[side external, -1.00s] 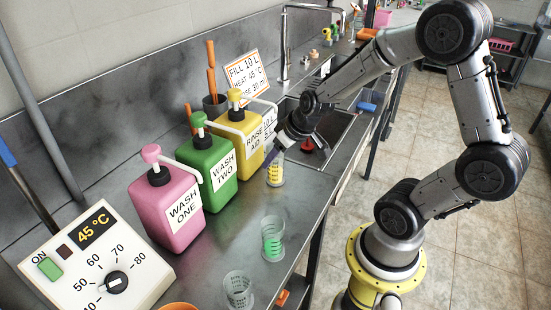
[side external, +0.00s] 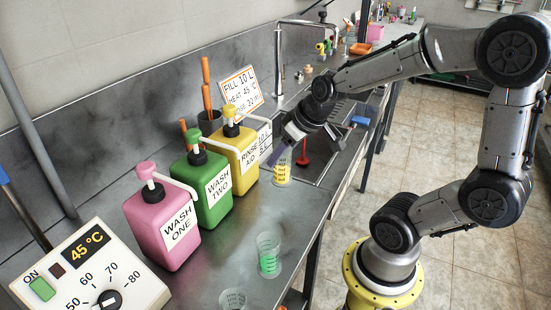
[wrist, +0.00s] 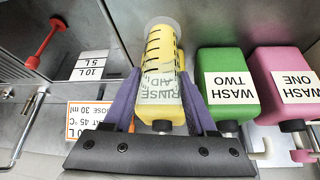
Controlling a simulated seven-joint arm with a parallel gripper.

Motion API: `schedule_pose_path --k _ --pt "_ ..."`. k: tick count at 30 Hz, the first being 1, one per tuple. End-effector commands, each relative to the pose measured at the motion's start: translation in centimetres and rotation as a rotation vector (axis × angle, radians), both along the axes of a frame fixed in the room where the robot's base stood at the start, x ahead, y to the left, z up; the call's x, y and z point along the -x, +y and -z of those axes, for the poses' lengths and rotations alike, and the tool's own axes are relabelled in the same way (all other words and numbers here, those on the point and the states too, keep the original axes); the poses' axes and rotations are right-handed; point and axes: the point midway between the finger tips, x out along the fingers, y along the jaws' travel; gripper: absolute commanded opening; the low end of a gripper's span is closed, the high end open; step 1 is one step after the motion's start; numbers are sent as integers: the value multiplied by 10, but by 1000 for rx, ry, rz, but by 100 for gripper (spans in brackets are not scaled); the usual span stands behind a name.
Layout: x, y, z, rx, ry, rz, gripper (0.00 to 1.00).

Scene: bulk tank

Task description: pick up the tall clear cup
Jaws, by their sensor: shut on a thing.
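The tall clear cup (side external: 283,168) has yellow in it or showing through it in the side view, beside the yellow jug and close to the sink. In the wrist view the clear cup (wrist: 163,45) has black level marks, and the yellow jug shows through it. My gripper (side external: 283,153) is shut on the cup, with its purple fingers on both sides of it. The fingers of my gripper (wrist: 160,90) also flank it in the wrist view. The cup appears raised a little off the counter; its underside is not clearly visible.
Jugs labelled in yellow (side external: 242,150), green (side external: 203,188) and pink (side external: 160,225) line the wall. A cup with green marks (side external: 268,257) and another clear cup (side external: 232,300) stand nearer. The sink holds a red plunger-like tool (side external: 305,148). A control box (side external: 75,280) is at front left.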

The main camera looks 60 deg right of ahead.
Motion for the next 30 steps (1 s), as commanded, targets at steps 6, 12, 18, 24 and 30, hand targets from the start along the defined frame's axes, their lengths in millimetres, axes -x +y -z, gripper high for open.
schedule_pose_path --k 6,12,18,24,30 --pt "21 6 -18 1 -4 1 0" --pt "43 13 -28 2 -4 1 0" --pt "61 19 -36 1 -3 0 0" --pt "76 24 -43 2 -3 2 0" --pt "86 27 -48 1 -2 1 0"
